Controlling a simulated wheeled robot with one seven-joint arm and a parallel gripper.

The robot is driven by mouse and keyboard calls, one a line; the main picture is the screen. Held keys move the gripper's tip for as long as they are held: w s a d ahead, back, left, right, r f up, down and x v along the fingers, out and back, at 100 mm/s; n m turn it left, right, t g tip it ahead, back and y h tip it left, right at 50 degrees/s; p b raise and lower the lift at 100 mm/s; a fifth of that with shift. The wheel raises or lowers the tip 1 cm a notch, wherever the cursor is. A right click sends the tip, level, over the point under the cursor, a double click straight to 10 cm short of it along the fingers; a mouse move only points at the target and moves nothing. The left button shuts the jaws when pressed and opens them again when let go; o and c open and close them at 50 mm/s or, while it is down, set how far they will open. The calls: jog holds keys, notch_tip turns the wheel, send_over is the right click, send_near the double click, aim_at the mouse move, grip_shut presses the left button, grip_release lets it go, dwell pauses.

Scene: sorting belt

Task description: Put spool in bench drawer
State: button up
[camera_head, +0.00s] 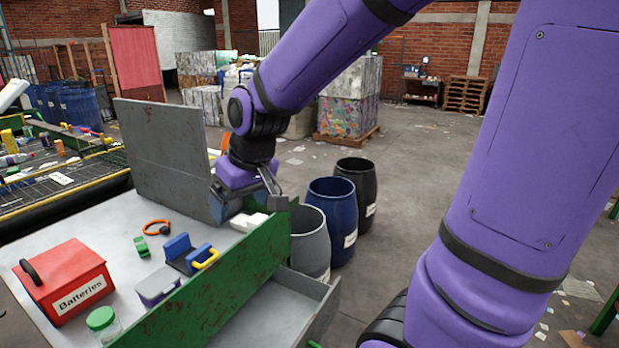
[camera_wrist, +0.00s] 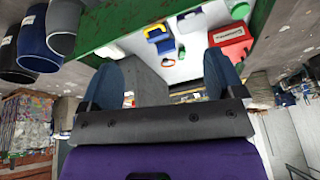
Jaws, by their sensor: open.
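My gripper (camera_head: 250,195) is over the far right corner of the bench, beside the upright grey back panel. In the wrist view its two blue fingers (camera_wrist: 163,82) are wide apart with nothing held between them. No spool can be told with certainty. A small green piece (camera_head: 141,246) on the bench top is too small to identify, and a white object (camera_head: 249,222) by the gripper is partly hidden. The bench drawer (camera_head: 322,304) is grey and pulled out on the bench's right side, below the green edge. The visible part of its inside looks empty.
The bench top (camera_head: 75,238) holds a red Batteries box (camera_head: 65,281), a green-lidded jar (camera_head: 102,323), a purple-grey box (camera_head: 157,287), a blue piece with a yellow handle (camera_head: 186,254) and an orange ring (camera_head: 157,227). The grey panel (camera_head: 165,150) rises behind. Barrels (camera_head: 331,215) stand to the right.

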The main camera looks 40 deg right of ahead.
jog(key=s+d+r, duration=0.1)
jog(key=s+r, duration=0.3)
jog(key=s, duration=0.3)
jog(key=s+d+r+m+t+h, duration=0.1)
jog(key=s+d+r, duration=0.1)
jog(key=s+r, duration=0.2)
jog(key=shift+s+r+t, duration=0.2)
jog(key=shift+s+t, duration=0.1)
jog(key=shift+s, duration=1.6)
